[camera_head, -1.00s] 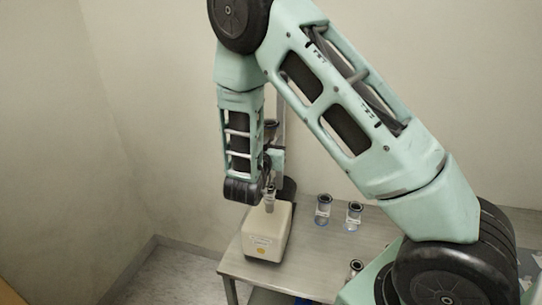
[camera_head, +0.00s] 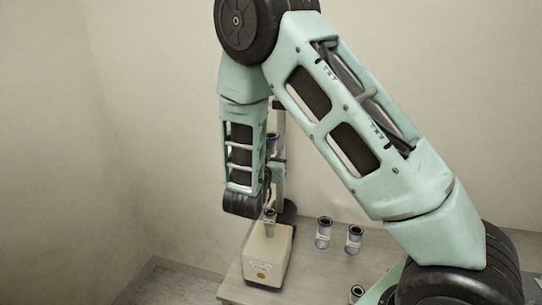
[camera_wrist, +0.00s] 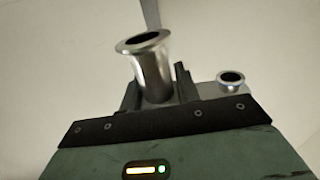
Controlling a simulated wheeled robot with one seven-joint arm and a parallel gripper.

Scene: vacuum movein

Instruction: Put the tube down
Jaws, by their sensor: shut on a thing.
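My gripper (camera_wrist: 158,92) is shut on a metal tube (camera_wrist: 148,62) with a wide flanged rim, its open end upward and slightly tilted in the wrist view. In the head view the tube (camera_head: 272,142) shows partly behind my forearm, above the cream box; my fingers are mostly hidden there. The cream box (camera_head: 266,262) stands on the table (camera_head: 310,282) and has a short metal port (camera_head: 269,223) on top. A smaller flanged ring, seemingly this port (camera_wrist: 231,78), shows right of my gripper in the wrist view. The tube appears apart from the port.
A thin upright post (camera_head: 280,125) stands behind the box, close to the held tube. Two clear jars with dark rims (camera_head: 323,233) (camera_head: 354,240) stand right of the box. Another jar (camera_head: 356,293) is near the front. Some tabletop between them is clear.

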